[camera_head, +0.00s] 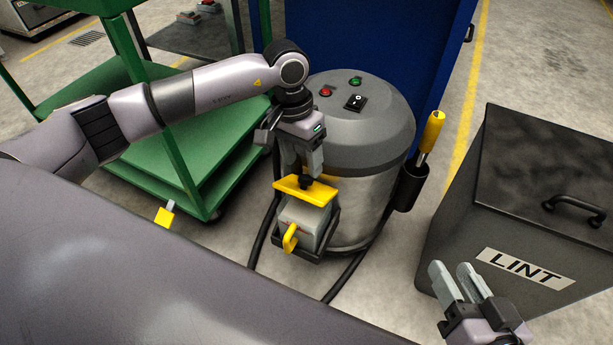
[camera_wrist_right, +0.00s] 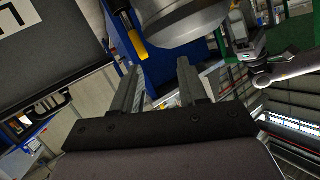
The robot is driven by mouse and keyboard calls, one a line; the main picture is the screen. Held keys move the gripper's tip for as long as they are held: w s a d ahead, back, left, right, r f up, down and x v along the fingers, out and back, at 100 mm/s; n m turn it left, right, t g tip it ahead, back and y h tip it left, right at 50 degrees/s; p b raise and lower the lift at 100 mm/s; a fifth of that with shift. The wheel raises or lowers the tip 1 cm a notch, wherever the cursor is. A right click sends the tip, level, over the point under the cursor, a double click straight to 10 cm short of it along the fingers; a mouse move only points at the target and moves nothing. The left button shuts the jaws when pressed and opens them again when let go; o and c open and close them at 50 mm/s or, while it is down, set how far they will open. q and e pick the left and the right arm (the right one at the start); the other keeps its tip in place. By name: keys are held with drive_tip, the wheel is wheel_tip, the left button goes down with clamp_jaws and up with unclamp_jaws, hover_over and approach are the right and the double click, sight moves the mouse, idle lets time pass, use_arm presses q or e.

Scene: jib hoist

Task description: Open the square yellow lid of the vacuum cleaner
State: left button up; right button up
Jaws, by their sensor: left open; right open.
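The vacuum cleaner (camera_head: 350,190) is a grey drum with a dark grey domed top, standing on the floor in the middle of the head view. A square yellow lid (camera_head: 308,190) sits on a small grey box (camera_head: 306,216) at its front. My left gripper (camera_head: 305,180) is open and right above the lid, with its fingertips at or touching the lid's top; I cannot tell whether they touch. The fingers partly cover the lid. My right gripper (camera_head: 460,283) is open and empty, low at the right beside the lint bin; its fingers also show in the right wrist view (camera_wrist_right: 160,90).
A black bin labelled LINT (camera_head: 525,210) stands at the right. A yellow-handled tool (camera_head: 430,133) sits in a black holder on the drum's right side. A green cart (camera_head: 190,140) stands at the left, a blue panel (camera_head: 370,45) behind. Black hoses or cables lie on the floor.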

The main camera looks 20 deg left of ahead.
sight(305, 176)
use_arm(q)
drive_tip(key=f, duration=0.3)
drive_tip(key=f+b, duration=0.1)
drive_tip(key=shift+s+d+f, duration=0.1)
drive_tip(key=shift+d+f, duration=0.05)
drive_tip(key=shift+d, duration=0.2)
use_arm(e)
drive_tip(key=shift+s+d+n+t, duration=0.15)
drive_tip(key=shift+d+n+t, duration=0.15)
drive_tip(key=shift+d, duration=0.15)
